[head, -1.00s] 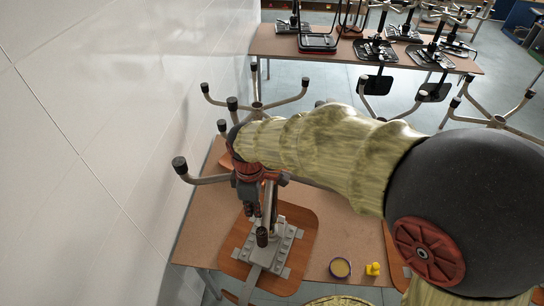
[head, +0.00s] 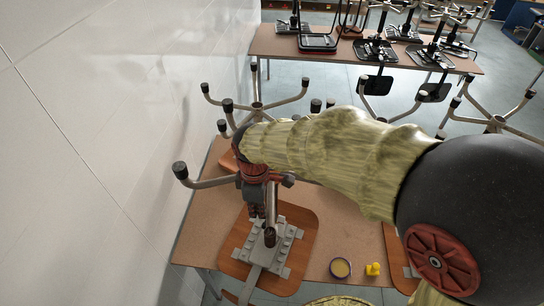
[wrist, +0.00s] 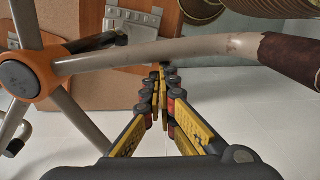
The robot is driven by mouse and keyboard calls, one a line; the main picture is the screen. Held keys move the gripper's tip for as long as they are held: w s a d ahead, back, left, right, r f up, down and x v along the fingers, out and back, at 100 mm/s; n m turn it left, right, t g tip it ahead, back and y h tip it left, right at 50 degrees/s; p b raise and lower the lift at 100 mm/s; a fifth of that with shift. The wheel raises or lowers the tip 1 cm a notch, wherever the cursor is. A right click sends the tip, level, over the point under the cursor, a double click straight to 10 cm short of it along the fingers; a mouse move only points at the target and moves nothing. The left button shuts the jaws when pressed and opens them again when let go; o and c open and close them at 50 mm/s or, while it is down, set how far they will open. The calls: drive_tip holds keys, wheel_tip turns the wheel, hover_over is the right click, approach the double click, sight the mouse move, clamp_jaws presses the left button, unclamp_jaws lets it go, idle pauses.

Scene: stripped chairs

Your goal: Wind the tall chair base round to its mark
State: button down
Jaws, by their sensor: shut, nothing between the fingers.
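The tall chair base (head: 208,183) is a star of pale metal legs with dark end caps, on a column above an upturned wooden seat (head: 237,262). In the wrist view its orange-ringed hub (wrist: 25,75) is at the left. One leg (wrist: 170,55) crosses to a dark brown end at the right. My gripper (head: 256,212) points down among the legs, just left of the leg towards the camera. In the wrist view my gripper (wrist: 162,72) is shut and empty, its tips at that leg's lower edge; contact is unclear. I cannot make out the mark.
The seat lies on a brown table (head: 330,225) beside a white wall (head: 100,130). A small round tub (head: 340,268) and a yellow duck (head: 373,268) stand to the right. Another chair base (head: 257,105) is behind. A farther table (head: 345,52) carries several upturned chairs.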

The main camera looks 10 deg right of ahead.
drive_tip(key=shift+s+d, duration=0.3)
drive_tip(key=shift+d, duration=0.35)
drive_tip(key=shift+s+d, duration=0.25)
drive_tip(key=shift+d, duration=0.35)
drive_tip(key=shift+s+d, duration=0.15)
drive_tip(key=shift+d, duration=0.6)
drive_tip(key=shift+s+d, duration=0.15)
drive_tip(key=shift+d, duration=0.55)
drive_tip(key=shift+d, duration=0.2)
drive_tip(key=shift+d, duration=1.25)
drive_tip(key=shift+d, duration=0.1)
drive_tip(key=shift+w+d, duration=0.15)
drive_tip(key=shift+d, duration=1.25)
